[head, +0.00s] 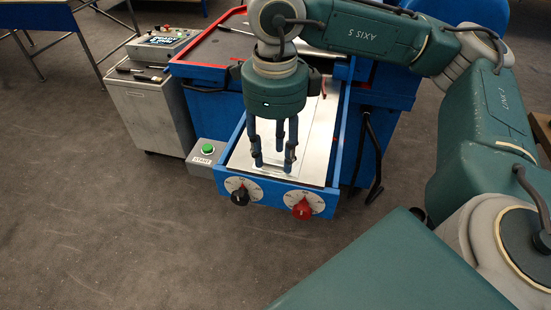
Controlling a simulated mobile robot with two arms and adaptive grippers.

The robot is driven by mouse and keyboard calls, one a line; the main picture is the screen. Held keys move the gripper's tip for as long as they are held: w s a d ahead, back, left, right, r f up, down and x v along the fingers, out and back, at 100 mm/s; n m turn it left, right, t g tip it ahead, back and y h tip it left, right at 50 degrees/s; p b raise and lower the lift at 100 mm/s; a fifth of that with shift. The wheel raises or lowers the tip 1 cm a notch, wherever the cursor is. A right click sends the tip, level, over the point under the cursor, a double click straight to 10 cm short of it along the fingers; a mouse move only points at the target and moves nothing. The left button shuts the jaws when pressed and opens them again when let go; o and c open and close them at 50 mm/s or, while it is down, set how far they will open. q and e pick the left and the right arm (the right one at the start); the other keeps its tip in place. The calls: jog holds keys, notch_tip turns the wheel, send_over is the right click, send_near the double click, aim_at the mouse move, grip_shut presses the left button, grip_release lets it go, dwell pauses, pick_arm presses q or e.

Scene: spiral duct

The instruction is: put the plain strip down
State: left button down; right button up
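A pale, silvery flat sheet (314,150), which looks like the plain strip, lies along the top of a blue-framed machine bed (337,150). I cannot make out separate edges between the strip and the bed's own surface. My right gripper (275,158) points straight down over the front part of the bed. Its fingers are spread apart, and I see nothing clearly held between them. The fingertips are at or just above the silvery surface; I cannot tell whether they touch. The gripper and arm hide part of the strip. My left gripper is not in view.
The bed's front has a black knob (240,197) and a red knob (302,209). A START box with a green button (207,149) stands at its left. The floor at front left is clear.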

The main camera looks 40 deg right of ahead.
notch_tip(320, 180, up, 10)
jog(key=shift+f, duration=0.2)
